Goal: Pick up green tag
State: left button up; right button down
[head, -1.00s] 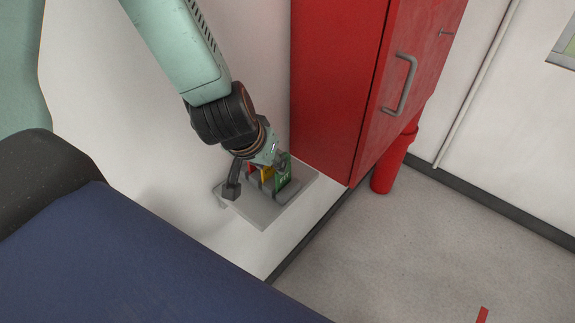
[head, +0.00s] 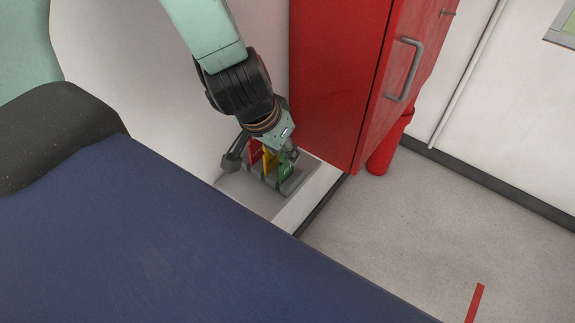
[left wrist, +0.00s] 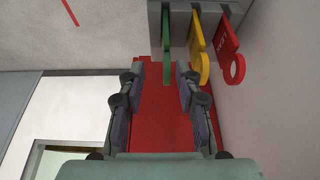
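The green tag (head: 286,171) stands in a grey holder (head: 262,205) by the wall, with the yellow tag (head: 269,163) and the red tag (head: 254,153) beside it. My left gripper (head: 262,158) is open over the tags. In the left wrist view, the ring end of the green tag (left wrist: 167,62) shows between the spread fingers of the left gripper (left wrist: 161,77), nearer the right finger. The yellow tag (left wrist: 198,52) and red tag (left wrist: 229,50) lie right of it. I cannot tell whether a finger touches the green tag. My right gripper is not in view.
A red cabinet (head: 335,80) with a grey handle (head: 405,70) stands close to the right of the holder. A red cylinder (head: 385,155) stands beside the cabinet. The grey floor (head: 430,225) at right is clear except for a red strip (head: 475,302).

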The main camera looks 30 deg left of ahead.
aim_at(286, 161)
pick_arm(q)
jog(key=b+x, duration=0.2)
jog(key=x, duration=0.1)
jog(key=shift+s+d, duration=0.1)
jog(key=shift+f, duration=0.3)
jog(key=f, duration=0.1)
jog(key=f+b, duration=0.1)
jog(key=w+a+f+b, duration=0.1)
jog(key=shift+a+f, duration=0.1)
jog(key=shift+w+f+b, duration=0.15)
jog(key=shift+f+b, duration=0.15)
jog(key=shift+b, duration=0.2)
jog(key=shift+w+f, duration=0.15)
jog(key=shift+w+d, duration=0.2)
jog(key=shift+d, duration=0.05)
jog(key=shift+s+a, duration=0.2)
jog(key=shift+s, duration=0.05)
jog(key=c, duration=0.5)
jog(key=shift+c, duration=0.8)
jog(key=shift+w+d, duration=0.15)
grip_shut()
